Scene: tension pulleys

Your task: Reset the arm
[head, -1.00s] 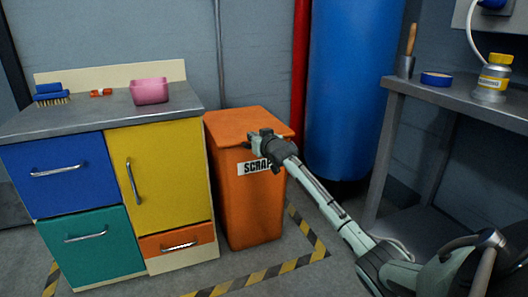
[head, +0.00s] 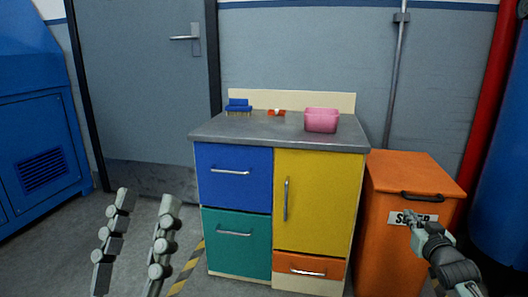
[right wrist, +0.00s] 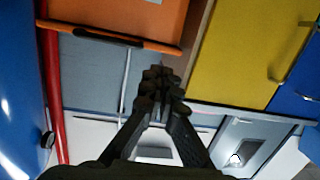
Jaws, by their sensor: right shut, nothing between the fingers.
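My right gripper (head: 411,218) is at the lower right of the head view, in front of the orange scrap bin (head: 385,235) and overlapping its label. In the right wrist view the fingertips of this gripper (right wrist: 162,80) are together with nothing between them. My left gripper (head: 146,198) is at the lower left of the head view. Its two fingers stand upright, apart, with only floor showing between them. I cannot tell whether the right gripper touches the bin.
A cabinet with a grey top (head: 220,128) stands in the middle. On it are a blue brush (head: 238,105), a small red item (head: 276,113) and a pink container (head: 321,120). A blue machine (head: 40,140) is at the left. Floor is clear before the door (head: 140,85).

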